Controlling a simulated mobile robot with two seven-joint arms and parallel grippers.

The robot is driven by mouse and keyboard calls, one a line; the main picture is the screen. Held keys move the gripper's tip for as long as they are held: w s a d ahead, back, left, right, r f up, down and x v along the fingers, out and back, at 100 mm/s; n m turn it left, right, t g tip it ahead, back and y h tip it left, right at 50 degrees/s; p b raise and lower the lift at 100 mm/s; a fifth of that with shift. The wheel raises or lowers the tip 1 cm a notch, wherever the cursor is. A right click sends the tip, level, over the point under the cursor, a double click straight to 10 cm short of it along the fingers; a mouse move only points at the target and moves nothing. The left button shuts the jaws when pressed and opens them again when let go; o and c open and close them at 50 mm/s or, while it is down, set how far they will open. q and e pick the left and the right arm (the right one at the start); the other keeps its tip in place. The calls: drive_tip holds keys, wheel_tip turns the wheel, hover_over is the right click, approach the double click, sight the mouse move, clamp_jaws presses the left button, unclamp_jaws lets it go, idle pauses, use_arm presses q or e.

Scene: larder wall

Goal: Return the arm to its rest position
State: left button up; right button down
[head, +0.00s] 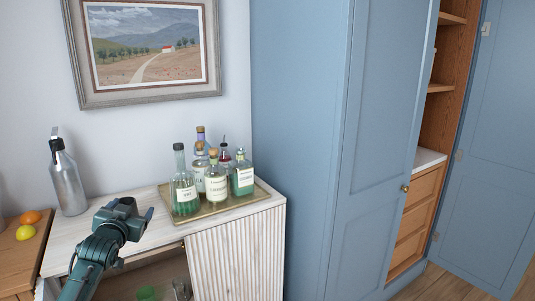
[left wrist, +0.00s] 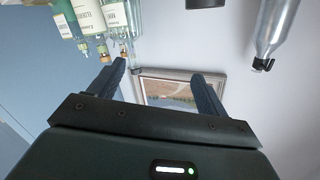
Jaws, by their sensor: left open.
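My left gripper (head: 134,207) is in the lower left of the head view, at the end of my dark green arm, in front of the pale wooden cabinet top. It is also in the left wrist view (left wrist: 158,68), where its two dark fingers stand apart with nothing between them. The framed landscape picture (left wrist: 168,90) shows beyond the gap between the fingers, in a view that is upside down. My right gripper is in neither view.
A tray (head: 228,206) with several bottles stands on the cabinet (head: 240,245), right of my gripper. A grey metal bottle (head: 67,182) stands to the left. Orange and yellow fruit (head: 27,226) lie further left. A blue cupboard (head: 300,130) rises at right; glasses sit in the open cabinet below.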

use_arm(q)
drive_tip(key=s+d+f+m+g+h, duration=0.1)
drive_tip(key=s+d+f, duration=0.5)
drive_tip(key=s+f, duration=0.25)
drive_tip(key=s+d+f+g+h, duration=0.2)
drive_tip(key=s+d+f, duration=0.3)
drive_tip(key=s+f, duration=0.3)
drive_tip(key=s+d+f+m+g+h, duration=0.1)
drive_tip(key=s+d+f, duration=0.55)
drive_tip(key=s, duration=0.25)
drive_tip(key=s+d+f+g, duration=0.1)
drive_tip(key=s+d, duration=0.1)
drive_tip(key=s, duration=0.5)
drive_tip(key=s+d+f+n+g+h, duration=0.1)
drive_tip(key=s+d, duration=0.1)
drive_tip(key=s, duration=0.5)
drive_tip(key=shift+d+f, duration=0.15)
drive_tip(key=shift+f, duration=0.2)
